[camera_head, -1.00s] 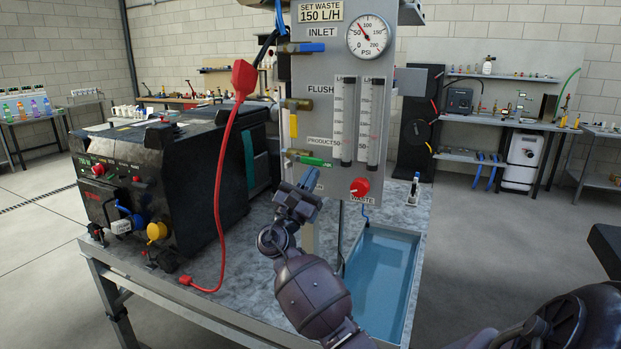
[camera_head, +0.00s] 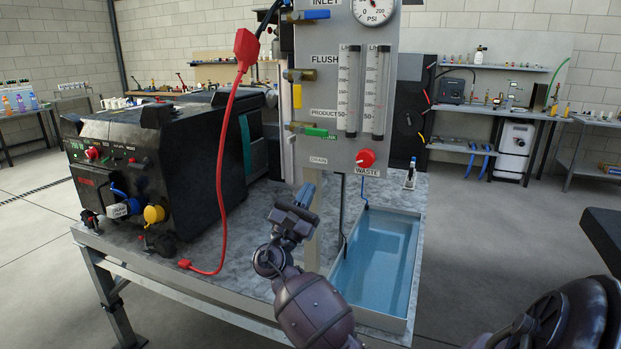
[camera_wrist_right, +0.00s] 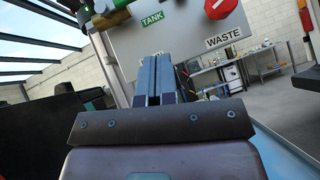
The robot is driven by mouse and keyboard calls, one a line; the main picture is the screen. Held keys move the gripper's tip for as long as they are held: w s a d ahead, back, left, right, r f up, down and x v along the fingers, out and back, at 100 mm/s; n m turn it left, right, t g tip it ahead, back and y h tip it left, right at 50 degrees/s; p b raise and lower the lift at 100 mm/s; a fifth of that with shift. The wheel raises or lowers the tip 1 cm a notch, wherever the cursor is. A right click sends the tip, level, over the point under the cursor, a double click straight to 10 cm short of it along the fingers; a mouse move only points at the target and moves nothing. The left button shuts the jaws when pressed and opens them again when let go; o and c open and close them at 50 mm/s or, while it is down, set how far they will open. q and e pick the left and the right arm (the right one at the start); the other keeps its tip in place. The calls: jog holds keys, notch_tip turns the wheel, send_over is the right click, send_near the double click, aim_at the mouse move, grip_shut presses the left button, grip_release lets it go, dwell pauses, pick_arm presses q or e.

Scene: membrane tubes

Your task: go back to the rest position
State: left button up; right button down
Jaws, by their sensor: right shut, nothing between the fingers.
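My right gripper (camera_head: 303,197) is shut and empty. It is in front of the lower edge of the grey valve panel (camera_head: 345,162), apart from it, above the bench. In the right wrist view its two fingers (camera_wrist_right: 154,75) stand side by side, closed together, with the panel, the TANK label and the red WASTE knob (camera_wrist_right: 220,8) beyond them. In the head view the same red knob (camera_head: 365,158) is to the right of the gripper. The green-handled valve (camera_head: 314,132) is above it. My left gripper is not in view.
A black machine (camera_head: 178,165) stands on the bench (camera_head: 255,272) to the left, with a red cable (camera_head: 222,170) hanging in front. A blue water basin (camera_head: 377,258) is to the right of my right arm. Open floor lies right of the bench.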

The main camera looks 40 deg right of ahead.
jog(key=v, duration=0.3)
jog(key=shift+s+f, duration=0.1)
jog(key=shift+s, duration=0.15)
